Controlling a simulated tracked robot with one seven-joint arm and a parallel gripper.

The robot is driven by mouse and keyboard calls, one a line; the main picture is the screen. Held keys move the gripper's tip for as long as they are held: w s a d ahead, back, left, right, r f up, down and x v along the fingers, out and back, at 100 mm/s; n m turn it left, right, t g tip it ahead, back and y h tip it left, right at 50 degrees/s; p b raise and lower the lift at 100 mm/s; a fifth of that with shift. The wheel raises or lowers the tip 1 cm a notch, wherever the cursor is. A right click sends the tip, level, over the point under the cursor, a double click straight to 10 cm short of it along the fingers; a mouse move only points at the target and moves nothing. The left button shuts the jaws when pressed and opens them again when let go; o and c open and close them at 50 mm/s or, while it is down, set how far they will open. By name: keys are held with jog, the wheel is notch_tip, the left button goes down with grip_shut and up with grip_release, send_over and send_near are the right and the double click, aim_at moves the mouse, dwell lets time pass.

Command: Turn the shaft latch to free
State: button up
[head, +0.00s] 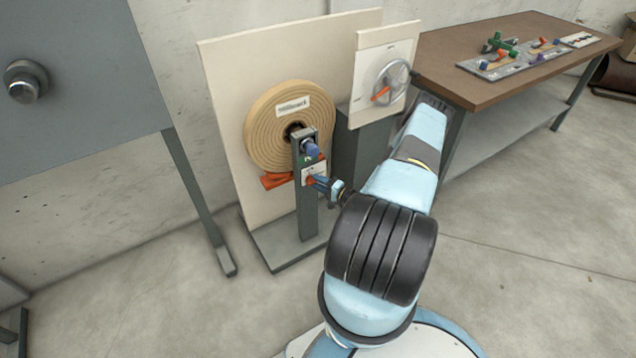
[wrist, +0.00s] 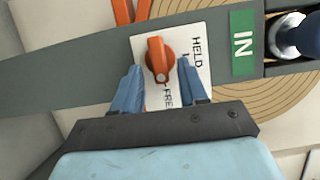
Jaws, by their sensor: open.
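The shaft latch (wrist: 160,58) is an orange knob on a white plate (wrist: 190,92) marked HELD and FREE, on a grey post (head: 306,215). In the wrist view its long side runs up and down the picture. A pale dot is at its lower end, towards the partly hidden word FREE; HELD is to its right. My gripper (wrist: 160,68) is open, with one blue finger on each side of the knob's lower part and gaps visible.
A roll (head: 262,130) of tan strip stands behind the post. Above the latch is a blue-ended shaft (head: 311,150) beside a green IN label (wrist: 243,43). A handwheel panel (head: 385,65) and a workbench (head: 490,85) stand to the right.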

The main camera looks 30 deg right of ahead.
jog(key=v, duration=1.3)
jog(key=shift+d+f, duration=0.1)
